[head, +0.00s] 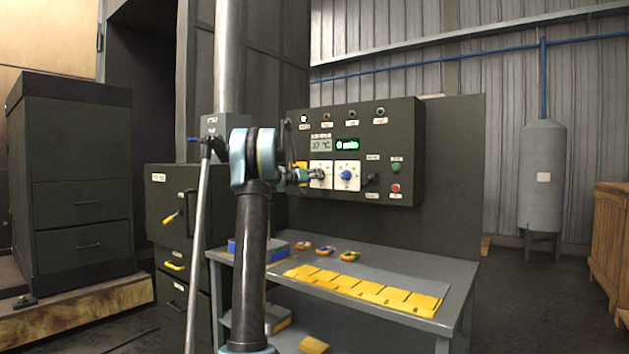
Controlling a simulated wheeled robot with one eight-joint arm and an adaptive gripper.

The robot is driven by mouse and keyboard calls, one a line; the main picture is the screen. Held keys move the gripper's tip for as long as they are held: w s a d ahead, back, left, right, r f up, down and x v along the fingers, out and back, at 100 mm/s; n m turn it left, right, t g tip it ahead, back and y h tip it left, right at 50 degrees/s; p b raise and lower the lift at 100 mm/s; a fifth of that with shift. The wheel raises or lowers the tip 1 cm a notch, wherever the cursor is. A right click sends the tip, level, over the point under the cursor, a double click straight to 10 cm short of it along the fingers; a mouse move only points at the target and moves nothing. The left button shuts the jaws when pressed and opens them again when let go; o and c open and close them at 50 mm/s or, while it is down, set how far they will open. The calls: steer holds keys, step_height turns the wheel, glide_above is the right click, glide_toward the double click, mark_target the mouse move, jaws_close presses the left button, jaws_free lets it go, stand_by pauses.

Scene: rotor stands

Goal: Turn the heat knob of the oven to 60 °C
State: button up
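The dark control box (400,150) of the oven stands behind the table, with two white dial plates side by side. The left dial plate (328,167) is partly hidden by my gripper (318,175), so its knob and pointer cannot be made out. The right dial plate (347,165) carries a blue knob (346,175) in plain view. A grey display (321,145) above the left dial reads about 37 °C. My gripper reaches in from the left with its tips at the left knob; whether they are closed on it is too small to tell.
A green lit display (347,144) sits above the right dial. Green (396,168) and red (395,188) buttons are at the box's right. Below, the grey table (455,290) holds yellow plates (365,290) and several small orange-and-blue items (325,252). A grey tank (542,180) stands far right.

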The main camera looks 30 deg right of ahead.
steer(key=shift+x, duration=1.65)
steer(key=shift+c, duration=0.3)
steer(key=c, duration=1)
